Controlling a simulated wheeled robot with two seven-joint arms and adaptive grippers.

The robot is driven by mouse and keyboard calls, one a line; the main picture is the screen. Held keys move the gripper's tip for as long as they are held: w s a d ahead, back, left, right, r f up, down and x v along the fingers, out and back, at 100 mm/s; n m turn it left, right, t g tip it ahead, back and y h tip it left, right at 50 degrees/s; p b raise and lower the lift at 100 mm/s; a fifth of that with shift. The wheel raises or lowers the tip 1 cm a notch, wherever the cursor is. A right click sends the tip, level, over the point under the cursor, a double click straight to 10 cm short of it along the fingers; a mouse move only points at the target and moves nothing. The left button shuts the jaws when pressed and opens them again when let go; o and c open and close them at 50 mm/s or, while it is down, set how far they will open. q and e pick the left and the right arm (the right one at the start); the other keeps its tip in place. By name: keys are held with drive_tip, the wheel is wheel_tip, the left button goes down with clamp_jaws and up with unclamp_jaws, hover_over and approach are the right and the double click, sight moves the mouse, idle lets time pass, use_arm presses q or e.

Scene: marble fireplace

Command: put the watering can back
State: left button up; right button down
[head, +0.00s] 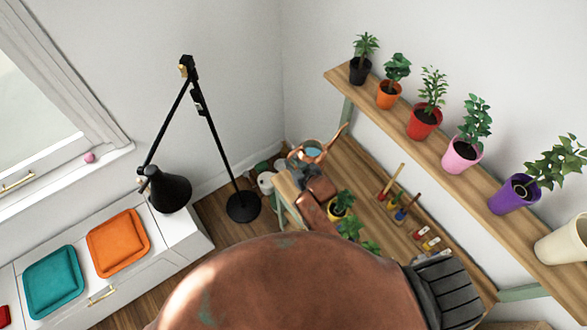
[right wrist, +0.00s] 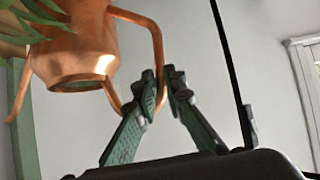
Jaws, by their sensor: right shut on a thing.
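The copper watering can (head: 313,153) is near the room corner in the head view, by the far end of the lower wooden shelf (head: 362,172). Its spout points up and right, and a blue-teal surface shows in its top. In the head view I cannot tell whether the can touches the shelf. My left gripper is not in view.
Potted plants, such as the red pot (head: 424,122), line the upper shelf (head: 400,115). Small plants and hand tools (head: 404,205) lie on the lower shelf. A black floor lamp (head: 205,120) stands left of the can.

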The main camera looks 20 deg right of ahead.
drive_tip(key=shift+w+f, duration=0.1)
drive_tip(key=shift+f, duration=2)
drive_tip(key=c, duration=2.4)
unclamp_jaws()
drive_tip(key=shift+f, duration=0.2)
drive_tip(key=o, duration=0.4)
drive_tip(key=shift+s+r, duration=0.1)
drive_tip(key=shift+s, duration=0.1)
drive_tip(key=v, duration=1.1)
drive_tip(key=shift+s+r, duration=0.25)
drive_tip(key=shift+s, duration=0.1)
